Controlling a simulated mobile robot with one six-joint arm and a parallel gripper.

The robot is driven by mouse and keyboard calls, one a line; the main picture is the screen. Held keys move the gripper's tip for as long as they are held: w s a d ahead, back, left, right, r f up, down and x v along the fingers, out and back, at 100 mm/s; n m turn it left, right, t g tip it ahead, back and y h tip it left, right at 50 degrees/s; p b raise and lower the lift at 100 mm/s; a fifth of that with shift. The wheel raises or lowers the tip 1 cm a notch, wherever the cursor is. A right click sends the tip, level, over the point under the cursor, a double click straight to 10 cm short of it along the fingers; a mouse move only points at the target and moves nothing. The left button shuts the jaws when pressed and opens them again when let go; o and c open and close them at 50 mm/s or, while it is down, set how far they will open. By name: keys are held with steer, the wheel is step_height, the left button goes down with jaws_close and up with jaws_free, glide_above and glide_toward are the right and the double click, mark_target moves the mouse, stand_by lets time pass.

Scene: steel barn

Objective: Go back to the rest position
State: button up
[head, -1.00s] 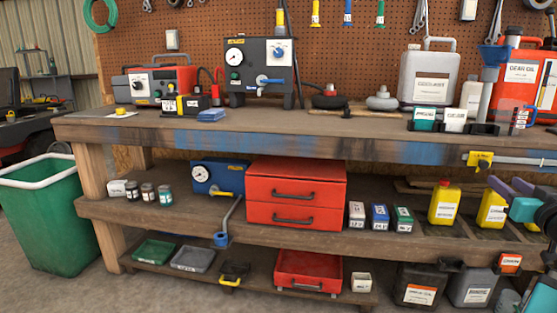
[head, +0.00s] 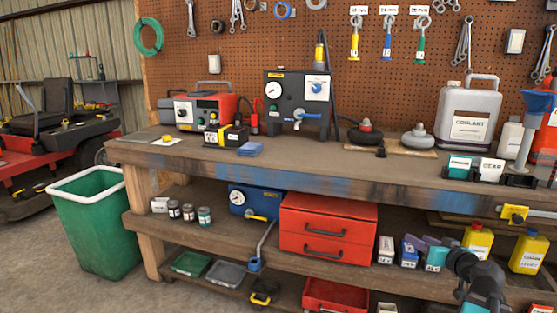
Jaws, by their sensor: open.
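My dark arm runs down to the lower right edge.
The workbench (head: 330,178) spans the view. Yellow bottles (head: 528,253) stand right of my arm on the shelf. A red drawer box (head: 327,226) is left of my gripper. A green bin (head: 97,225) stands at the bench's left end, with open floor around it.

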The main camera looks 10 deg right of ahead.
steer(key=w+a+f+n+g+y+p, duration=0.1)
steer(key=a+f+g+y+p, duration=0.1)
steer(key=a+f+p, duration=0.5)
steer(key=w+a+f+n+g+y+p, duration=0.15)
steer(key=a+f, duration=0.25)
steer(key=a, duration=0.7)
steer(key=s+a+f+n+g+y+p, duration=0.1)
steer(key=s+a+f+g+p, duration=0.3)
steer(key=a, duration=0.4)
steer(key=s+a+f+g+y+p, duration=0.1)
steer(key=s+a+f+g+p, duration=0.3)
steer(key=a+f, duration=0.35)
steer(key=s+a+f+n+g+h+p, duration=0.1)
steer(key=s+a+f+g+p, duration=0.2)
steer(key=s, duration=0.7)
steer(key=s+a+f+g+h+p, duration=0.15)
steer(key=s+a+f+p, duration=0.25)
steer(key=s, duration=0.5)
steer(key=s+d+f+m+g+h, duration=0.2)
steer(key=s+d, duration=0.4)
steer(key=s, duration=0.6)
steer(key=shift+s+d+m+g+h+p, duration=0.15)
steer(key=shift+m+g+h+p, duration=0.2)
steer(key=shift+g+h, duration=0.55)
